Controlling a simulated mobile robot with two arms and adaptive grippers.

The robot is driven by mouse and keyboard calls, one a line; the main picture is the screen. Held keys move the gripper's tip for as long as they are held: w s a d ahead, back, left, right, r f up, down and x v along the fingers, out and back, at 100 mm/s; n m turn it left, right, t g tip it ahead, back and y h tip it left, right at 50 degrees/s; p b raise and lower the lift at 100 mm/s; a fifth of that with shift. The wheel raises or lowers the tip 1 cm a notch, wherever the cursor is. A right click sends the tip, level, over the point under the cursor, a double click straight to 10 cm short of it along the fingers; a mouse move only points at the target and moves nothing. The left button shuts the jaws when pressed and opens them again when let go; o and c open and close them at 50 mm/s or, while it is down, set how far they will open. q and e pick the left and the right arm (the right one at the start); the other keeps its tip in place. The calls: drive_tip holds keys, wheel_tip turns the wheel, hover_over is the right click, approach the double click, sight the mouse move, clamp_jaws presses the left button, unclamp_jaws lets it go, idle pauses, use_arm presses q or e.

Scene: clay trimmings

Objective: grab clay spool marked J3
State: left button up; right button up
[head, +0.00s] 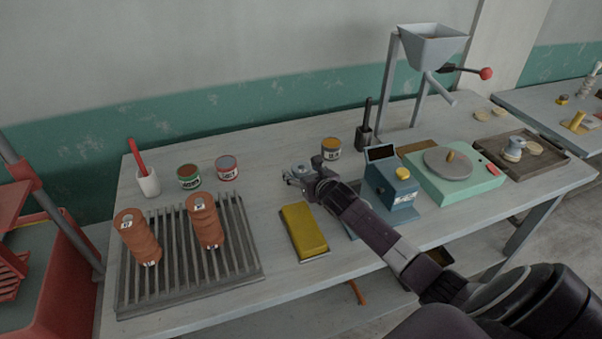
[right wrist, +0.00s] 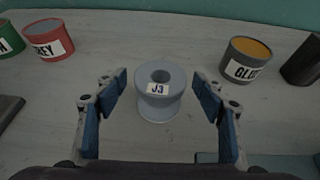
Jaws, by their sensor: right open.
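The clay spool marked J3 (right wrist: 161,98) is grey-blue with a round hole in its top and a white label on its front. It stands upright on the table in the right wrist view. My right gripper (right wrist: 160,86) is open, with one blue-padded finger on each side of the spool and gaps between. In the head view my right gripper (head: 299,178) is low over the middle of the table and largely covers the spool. My left gripper is not in view.
A yellow block (head: 304,231) lies in front of the gripper. A grey tin (head: 331,149) stands behind it, and a red tin (head: 227,168) to its left. A slatted rack (head: 243,254) bears terracotta stacks. A blue scale (head: 391,186) stands to the right.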

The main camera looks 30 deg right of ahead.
drive_tip(key=shift+w, duration=0.15)
drive_tip(key=shift+c, duration=0.4)
drive_tip(key=c, duration=1.3)
drive_tip(key=shift+c, duration=0.4)
drive_tip(key=shift+r, duration=0.1)
